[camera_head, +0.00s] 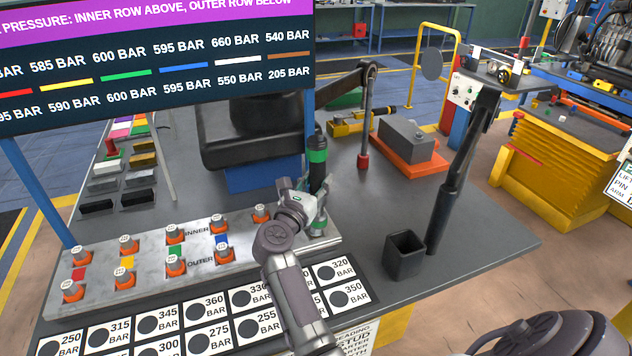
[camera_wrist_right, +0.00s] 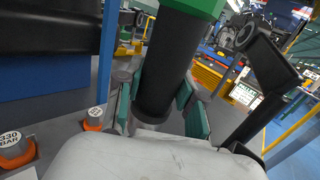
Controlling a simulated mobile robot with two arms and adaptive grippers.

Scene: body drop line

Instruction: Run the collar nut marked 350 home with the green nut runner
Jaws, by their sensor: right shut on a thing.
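The green nut runner (camera_head: 317,148), a black upright cylinder with a green band, stands at the right end of the grey stud plate (camera_head: 150,275). My right gripper (camera_head: 318,205) is shut around its black lower body, which fills the right wrist view (camera_wrist_right: 165,75). The runner's lower end is mostly hidden by the gripper. Orange collar nuts with white caps, such as this one (camera_head: 176,265), stand in two rows on the plate. One nut in the wrist view reads 330 BAR (camera_wrist_right: 15,145). I cannot tell which nut is marked 350. My left gripper is not in view.
A label card (camera_head: 215,312) has a 350 BAR square at its right end. A dark open cup (camera_head: 405,255) and a black post (camera_head: 450,185) stand right of the plate. A pressure screen (camera_head: 150,65) hangs at upper left.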

